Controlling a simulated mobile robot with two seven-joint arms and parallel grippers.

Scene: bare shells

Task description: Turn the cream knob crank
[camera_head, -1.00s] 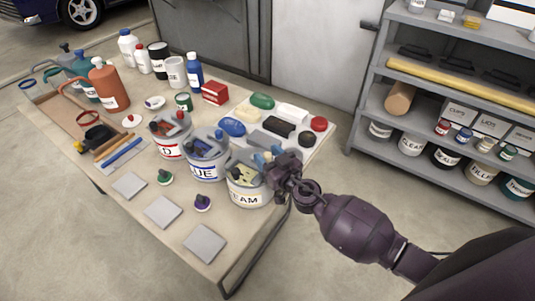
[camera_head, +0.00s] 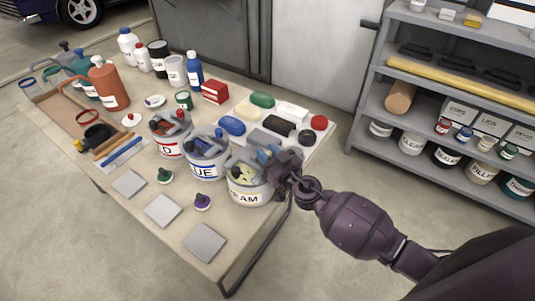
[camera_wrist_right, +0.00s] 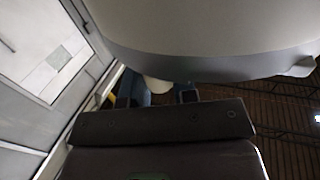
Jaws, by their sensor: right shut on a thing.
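The cream bucket (camera_head: 247,190), labelled with a word ending in "AM", stands at the right front of the table, with pale yellow contents and a blue-grey mechanism on top. My right gripper (camera_head: 279,158) is at the right side of its rim. In the right wrist view a cream knob (camera_wrist_right: 157,85) shows between the dark fingertips of the right gripper (camera_wrist_right: 157,97). The gripper is shut on this knob. The rest of the crank is mostly hidden by the gripper. A large pale rounded body (camera_wrist_right: 205,35) fills the top of that view. My left gripper is not in view.
The blue-labelled bucket (camera_head: 205,172) stands close left of the cream one, and the red-labelled bucket (camera_head: 171,146) beyond it. Soap-like blocks and a red disc (camera_head: 319,122) lie behind. Grey square plates (camera_head: 205,242) lie in front. Shelving (camera_head: 400,160) stands at right.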

